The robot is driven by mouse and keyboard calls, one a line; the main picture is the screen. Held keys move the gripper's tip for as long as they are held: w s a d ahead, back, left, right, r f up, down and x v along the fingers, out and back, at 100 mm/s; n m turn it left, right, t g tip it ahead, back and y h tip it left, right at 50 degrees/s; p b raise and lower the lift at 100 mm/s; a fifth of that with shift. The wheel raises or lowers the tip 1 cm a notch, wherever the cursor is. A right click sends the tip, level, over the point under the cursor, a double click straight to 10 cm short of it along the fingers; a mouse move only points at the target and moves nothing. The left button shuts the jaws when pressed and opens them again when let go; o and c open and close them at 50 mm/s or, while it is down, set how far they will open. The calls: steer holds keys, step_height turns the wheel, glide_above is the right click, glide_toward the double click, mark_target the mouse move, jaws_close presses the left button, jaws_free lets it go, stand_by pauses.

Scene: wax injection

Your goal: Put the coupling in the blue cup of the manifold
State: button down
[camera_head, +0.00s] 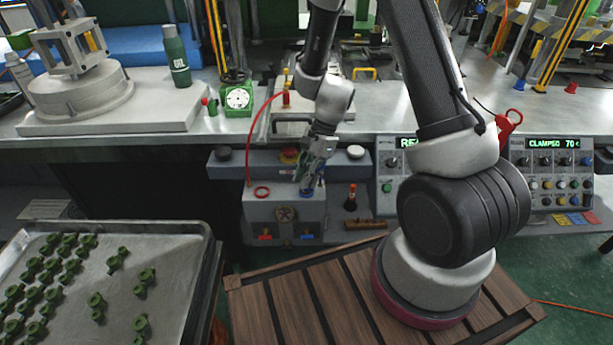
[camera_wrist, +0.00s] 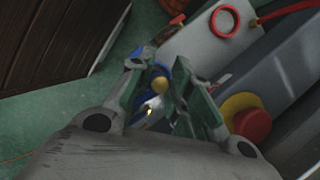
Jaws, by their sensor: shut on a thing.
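The manifold (camera_head: 284,215) is a pale grey block below the bench edge, with a red ring-shaped cup (camera_head: 262,191) on its top left. The red cup also shows in the wrist view (camera_wrist: 224,21). My gripper (camera_head: 308,184) points down over the manifold's top right; in the wrist view its green fingers (camera_wrist: 158,97) are shut on the coupling (camera_wrist: 158,86), a small part with a brass-coloured end. Blue (camera_head: 319,188) shows beside the fingertips in the head view. The fingers hide most of the blue cup, and I cannot tell whether the coupling touches it.
A red hose (camera_head: 252,135) arches down to the manifold's left side. A red push button (camera_wrist: 250,121) on a yellow base is close to my gripper. A control panel (camera_head: 550,175) stands at right. A tray (camera_head: 165,280) of green parts is at lower left.

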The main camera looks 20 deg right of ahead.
steer(key=shift+f, duration=0.1)
steer(key=c, duration=1.3)
jaws_free()
steer(key=v, duration=1.3)
steer(key=s+d+r+n+t+h, duration=0.1)
steer(key=s+d+r+n, duration=0.2)
steer(key=r, duration=0.4)
steer(key=s+d+r+n+t+h, duration=0.1)
steer(key=s+r+n, duration=0.3)
steer(key=s+r, duration=0.15)
steer(key=s+d+r+n+t+h, duration=0.1)
steer(key=s+d+r+n, duration=0.2)
steer(key=s, duration=0.3)
steer(key=s+d+r+n+t+h, duration=0.1)
steer(key=s+d+r+n+t, duration=0.1)
steer(key=s+d+r+n, duration=0.1)
steer(key=s+r+n, duration=0.1)
steer(key=s+r, duration=0.1)
steer(key=s, duration=0.1)
steer(key=shift+t, duration=0.3)
